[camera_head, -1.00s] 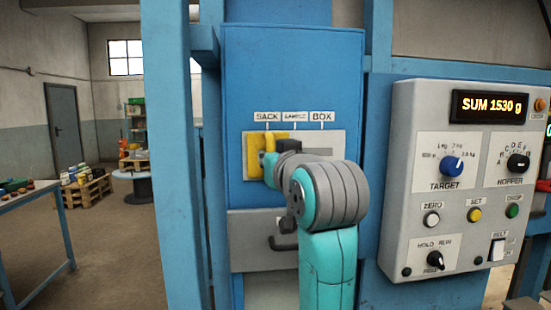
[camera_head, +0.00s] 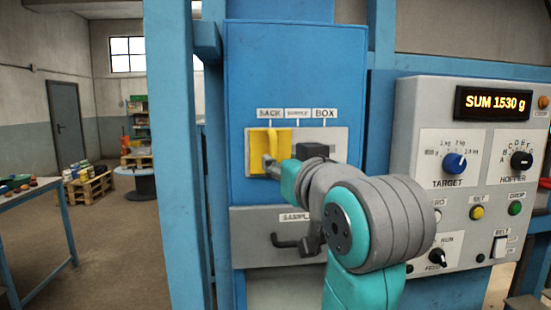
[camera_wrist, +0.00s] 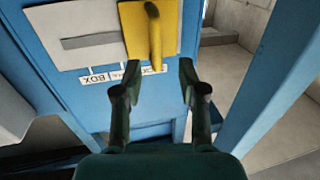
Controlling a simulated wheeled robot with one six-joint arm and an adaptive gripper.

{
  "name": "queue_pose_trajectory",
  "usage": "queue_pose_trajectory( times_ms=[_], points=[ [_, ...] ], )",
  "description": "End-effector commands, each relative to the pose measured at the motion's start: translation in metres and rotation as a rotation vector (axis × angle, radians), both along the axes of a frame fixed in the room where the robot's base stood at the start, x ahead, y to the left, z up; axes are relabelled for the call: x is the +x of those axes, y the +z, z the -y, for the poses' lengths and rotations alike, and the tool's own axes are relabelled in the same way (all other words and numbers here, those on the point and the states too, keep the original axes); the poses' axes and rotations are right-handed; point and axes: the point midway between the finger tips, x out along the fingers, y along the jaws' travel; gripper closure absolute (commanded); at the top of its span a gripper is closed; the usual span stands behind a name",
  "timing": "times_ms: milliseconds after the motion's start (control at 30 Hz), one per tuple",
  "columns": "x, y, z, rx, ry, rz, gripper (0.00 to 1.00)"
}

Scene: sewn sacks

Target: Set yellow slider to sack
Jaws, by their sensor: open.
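The yellow slider (camera_head: 256,152) is a flat plate with a raised upright handle. It stands at the left end of its slot, under the SACK label (camera_head: 270,113). In the wrist view, which is turned upside down, the yellow slider (camera_wrist: 171,28) shows at the top with its handle pointing towards me. My gripper (camera_wrist: 159,68) is open, with its two fingers spread on either side of the handle's near end. No contact shows between fingers and handle.
A control panel (camera_head: 405,150) with knobs, buttons and a SUM 1530 g display stands at right. A blue post (camera_head: 175,150) rises at left.

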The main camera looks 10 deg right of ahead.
Motion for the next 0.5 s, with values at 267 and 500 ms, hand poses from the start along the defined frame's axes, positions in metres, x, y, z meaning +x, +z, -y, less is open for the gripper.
queue_pose_trajectory(
  times_ms=[267, 500],
  points=[
    [-0.034, 0.000, 0.006, 0.000, 0.001, 0.001, 0.59],
    [-0.039, 0.000, 0.007, 0.000, 0.001, 0.000, 0.59]
  ],
)
